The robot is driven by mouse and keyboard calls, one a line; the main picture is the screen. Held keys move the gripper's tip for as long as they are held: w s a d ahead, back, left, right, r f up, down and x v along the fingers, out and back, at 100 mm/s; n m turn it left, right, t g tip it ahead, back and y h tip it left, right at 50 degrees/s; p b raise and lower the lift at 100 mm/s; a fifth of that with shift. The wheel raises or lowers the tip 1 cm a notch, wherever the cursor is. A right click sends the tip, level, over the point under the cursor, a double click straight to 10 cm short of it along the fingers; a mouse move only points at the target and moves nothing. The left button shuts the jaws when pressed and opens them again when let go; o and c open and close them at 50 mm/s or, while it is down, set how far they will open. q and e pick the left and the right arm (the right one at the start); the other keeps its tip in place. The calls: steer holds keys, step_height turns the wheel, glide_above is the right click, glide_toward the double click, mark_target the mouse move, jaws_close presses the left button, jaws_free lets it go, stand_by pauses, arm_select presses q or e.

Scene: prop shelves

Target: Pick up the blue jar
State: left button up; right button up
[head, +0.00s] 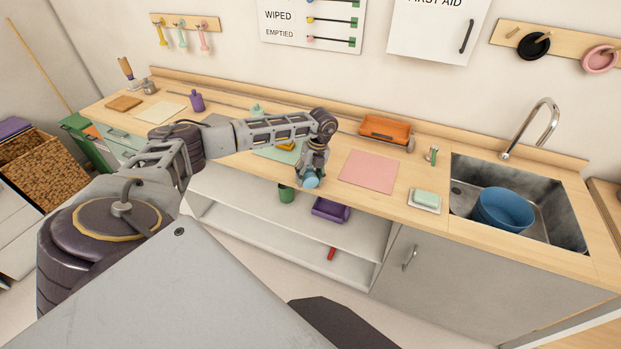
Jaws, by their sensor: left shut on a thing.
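The blue jar (311,181) is in the head view, just under my left gripper (312,170), near the front edge of the wooden counter. My left gripper points down and is shut on the jar. The fingers hide the upper part of the jar. I cannot tell whether the jar touches the counter or is held a little above it. My right gripper is not in view.
A pink mat (369,171) lies right of the jar. A soap dish (424,201) and a sink with a blue bowl (505,210) are further right. An orange tray (386,129) stands behind. A purple bin (331,210) and green jar (286,194) are on the shelf below.

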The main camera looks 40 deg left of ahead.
mark_target(315, 174)
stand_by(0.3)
arm_select(q)
steer(key=o, duration=1.2)
steer(key=shift+w+d+r, duration=0.2)
steer(key=shift+w+r, duration=0.1)
steer(key=shift+r, duration=1.65)
steer(key=shift+w+d+r, duration=0.25)
steer(key=shift+w+r, duration=0.1)
steer(key=shift+r, duration=1.6)
steer(key=shift+w+d+r, duration=0.2)
steer(key=shift+w+r, duration=0.1)
steer(key=shift+r, duration=1.65)
